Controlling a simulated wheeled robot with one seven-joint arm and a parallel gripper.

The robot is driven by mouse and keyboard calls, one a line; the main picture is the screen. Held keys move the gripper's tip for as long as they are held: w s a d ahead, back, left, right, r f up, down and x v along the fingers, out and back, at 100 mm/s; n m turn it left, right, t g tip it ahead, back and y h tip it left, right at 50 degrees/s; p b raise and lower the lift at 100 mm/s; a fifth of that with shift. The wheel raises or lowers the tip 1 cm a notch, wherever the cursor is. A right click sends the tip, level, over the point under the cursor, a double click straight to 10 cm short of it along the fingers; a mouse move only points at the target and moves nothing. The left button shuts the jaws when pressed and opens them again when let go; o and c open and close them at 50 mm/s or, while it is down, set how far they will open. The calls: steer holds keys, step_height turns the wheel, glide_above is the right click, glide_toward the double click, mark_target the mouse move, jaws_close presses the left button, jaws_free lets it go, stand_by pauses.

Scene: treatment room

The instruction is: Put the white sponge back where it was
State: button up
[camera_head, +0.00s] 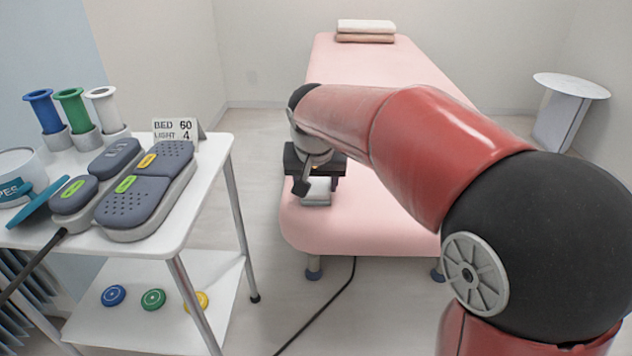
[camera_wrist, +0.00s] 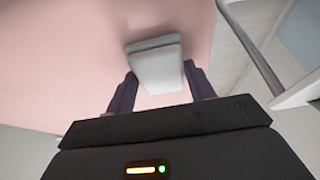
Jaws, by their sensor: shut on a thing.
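The white sponge (camera_head: 316,192) is a small pale block over the near end of the pink bed (camera_head: 370,80). My gripper (camera_head: 314,184) is above it, pointing down, and partly covers it in the head view. In the wrist view, my gripper (camera_wrist: 160,80) has its two dark fingers on either side of the sponge (camera_wrist: 156,62), shut on it. The sponge's far part sticks out past the fingertips over the pink surface. I cannot tell whether the sponge touches the bed or is just above it.
A white cart (camera_head: 205,185) at left holds colored cylinders, grey-blue pads (camera_head: 150,190), a round tub and a sign (camera_head: 178,130). Colored discs lie on its lower shelf. Folded towels (camera_head: 366,30) lie at the bed's far end. A white side table (camera_head: 570,90) stands right.

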steer(key=shift+f, duration=0.15)
steer(key=o, duration=0.9)
steer(key=shift+o, duration=0.2)
steer(key=shift+r, duration=0.5)
steer(key=p+v, duration=0.1)
steer(key=v, duration=1)
steer(key=shift+s+r, duration=0.2)
steer(key=shift+s, duration=0.05)
